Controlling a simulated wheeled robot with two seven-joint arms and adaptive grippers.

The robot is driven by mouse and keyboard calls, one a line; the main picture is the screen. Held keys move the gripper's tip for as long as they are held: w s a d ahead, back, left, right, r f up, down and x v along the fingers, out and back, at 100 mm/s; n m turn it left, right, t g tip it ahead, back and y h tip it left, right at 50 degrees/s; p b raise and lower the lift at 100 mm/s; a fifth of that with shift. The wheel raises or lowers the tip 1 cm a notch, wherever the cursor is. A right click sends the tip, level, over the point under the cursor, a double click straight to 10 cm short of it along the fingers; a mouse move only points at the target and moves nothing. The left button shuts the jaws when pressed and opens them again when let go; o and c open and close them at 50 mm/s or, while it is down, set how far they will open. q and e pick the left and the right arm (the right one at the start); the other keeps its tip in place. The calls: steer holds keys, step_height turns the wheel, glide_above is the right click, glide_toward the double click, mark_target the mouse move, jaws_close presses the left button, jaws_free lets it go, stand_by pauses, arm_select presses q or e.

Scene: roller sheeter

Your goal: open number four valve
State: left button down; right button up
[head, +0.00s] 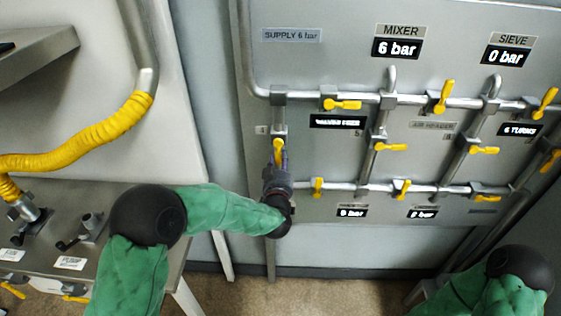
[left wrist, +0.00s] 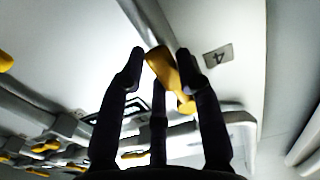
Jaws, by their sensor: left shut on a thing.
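The number four valve's yellow handle (head: 279,146) is on the vertical pipe at the left side of the panel in the head view, seen pointing roughly along that pipe. My left gripper (head: 278,158) is at this handle, reaching up from below. In the left wrist view the yellow handle (left wrist: 166,72) lies between the fingers of my left gripper (left wrist: 161,62), which is shut on it. A plate marked 4 (left wrist: 217,55) is beside it. The gripper hides part of the valve body in the head view. My right gripper is not in view; only part of its arm shows at the lower right.
Other yellow valve handles sit close by, including one to the upper right (head: 343,104) and one to the lower right (head: 318,187). The MIXER display (head: 397,47) reads 6 bar and the SIEVE display (head: 509,55) reads 0 bar. A yellow hose (head: 85,145) hangs at the left.

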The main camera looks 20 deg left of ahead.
arm_select(q)
steer(key=shift+f, duration=0.1)
steer(key=c, duration=1.1)
jaws_free()
steer(key=shift+a, duration=0.1)
steer(key=shift+c, duration=0.2)
steer(key=shift+s, duration=0.1)
steer(key=v, duration=1.2)
steer(key=s+d+f+m+g+h, duration=0.1)
steer(key=s+d+f+g+h, duration=0.2)
steer(key=f, duration=0.8)
steer(key=d+f+m+g+h, duration=0.1)
steer(key=d+f+g+h, duration=0.3)
steer(key=f, duration=0.8)
steer(key=s+d+f+n+g+h, duration=0.1)
steer(key=s+d+f+g+h, duration=0.1)
steer(key=s+f+g, duration=0.8)
steer(key=s+f, duration=0.6)
steer(key=s, duration=0.3)
steer(key=shift+s+d+f, duration=0.3)
steer(key=shift+d+f, duration=0.05)
